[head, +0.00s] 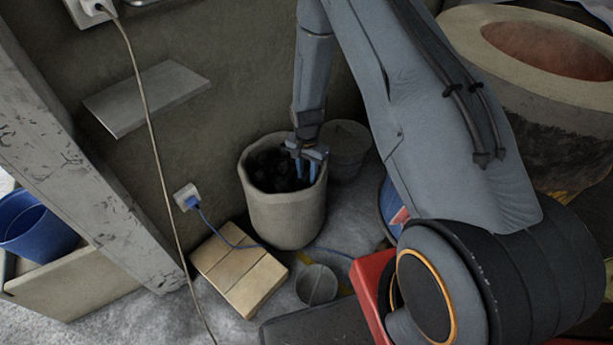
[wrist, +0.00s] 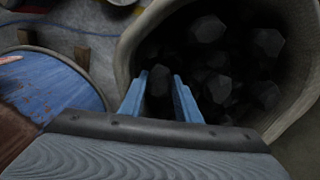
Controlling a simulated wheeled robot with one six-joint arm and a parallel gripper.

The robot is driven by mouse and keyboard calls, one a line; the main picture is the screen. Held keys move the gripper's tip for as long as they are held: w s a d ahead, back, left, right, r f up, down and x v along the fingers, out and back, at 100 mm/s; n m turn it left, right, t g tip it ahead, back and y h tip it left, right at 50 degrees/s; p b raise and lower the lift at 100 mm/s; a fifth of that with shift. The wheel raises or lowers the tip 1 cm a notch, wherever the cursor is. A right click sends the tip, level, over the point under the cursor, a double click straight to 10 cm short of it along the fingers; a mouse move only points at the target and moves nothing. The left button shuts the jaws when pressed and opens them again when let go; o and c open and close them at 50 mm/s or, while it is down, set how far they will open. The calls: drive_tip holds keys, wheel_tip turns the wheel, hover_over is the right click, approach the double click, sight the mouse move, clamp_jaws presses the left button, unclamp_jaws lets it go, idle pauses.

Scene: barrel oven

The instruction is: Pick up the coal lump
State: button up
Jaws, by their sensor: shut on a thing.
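A pale woven sack (head: 285,215) stands open against the wall, with several dark coal lumps (head: 272,170) inside. My gripper (head: 306,170) reaches down into the sack's mouth on its right side, its blue fingers among the coal. In the wrist view the two blue fingers (wrist: 160,88) are shut on a dark coal lump (wrist: 160,80) between their tips. Other coal lumps (wrist: 220,87) lie close to the right of the fingers, inside the sack (wrist: 128,48). Shadow makes the held lump's lower side hard to see.
A wooden board (head: 238,272) and a small round container (head: 317,285) lie on the floor in front of the sack. A power cord (head: 150,130) hangs at the left. A grey bin (head: 347,148) stands right behind the sack. The large barrel oven (head: 540,100) is at the right.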

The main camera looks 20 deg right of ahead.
sight(307, 173)
wheel_tip(307, 173, up, 10)
drive_tip(key=shift+r+p, duration=0.1)
drive_tip(key=shift+p, duration=0.4)
